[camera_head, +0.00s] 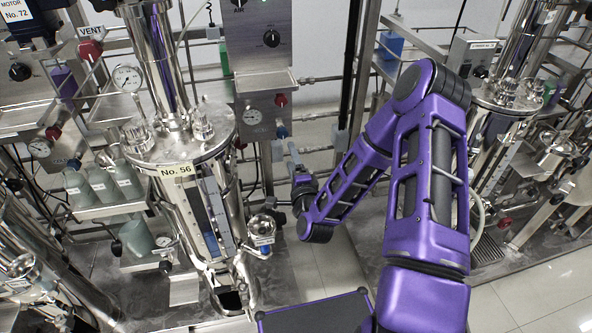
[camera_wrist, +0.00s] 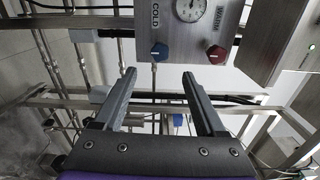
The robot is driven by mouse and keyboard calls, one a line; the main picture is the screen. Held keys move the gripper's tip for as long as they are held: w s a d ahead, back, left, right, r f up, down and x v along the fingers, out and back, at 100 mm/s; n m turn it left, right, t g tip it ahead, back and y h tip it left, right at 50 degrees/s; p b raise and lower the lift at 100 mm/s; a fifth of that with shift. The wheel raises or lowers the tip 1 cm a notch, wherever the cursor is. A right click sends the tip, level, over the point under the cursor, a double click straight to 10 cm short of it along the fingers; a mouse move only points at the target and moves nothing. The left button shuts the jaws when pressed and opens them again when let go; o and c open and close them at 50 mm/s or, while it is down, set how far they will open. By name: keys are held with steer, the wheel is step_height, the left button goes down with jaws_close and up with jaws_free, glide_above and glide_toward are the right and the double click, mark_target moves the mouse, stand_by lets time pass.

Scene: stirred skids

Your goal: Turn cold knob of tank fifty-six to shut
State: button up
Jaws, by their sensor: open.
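The tank labelled No. 56 (camera_head: 205,205) is a shiny steel vessel left of centre in the head view. Beside it on a steel panel are a blue knob (camera_head: 282,132) and a red knob (camera_head: 281,100). In the wrist view, the blue knob (camera_wrist: 159,51) sits under the word COLD and the red knob (camera_wrist: 217,54) under WARM. My gripper (camera_wrist: 158,75) is open and empty. Its two fingers point at the panel, with the blue knob beyond the gap between the tips, apart from them. The knob's pointer direction is too small to tell.
A round gauge (camera_wrist: 190,9) sits between the two labels. Pipes and steel rails run below the panel in the wrist view. Another steel tank (camera_head: 500,95) stands right of my arm. Light floor shows between the skids.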

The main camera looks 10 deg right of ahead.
steer(key=s, duration=0.5)
steer(key=shift+w, duration=0.1)
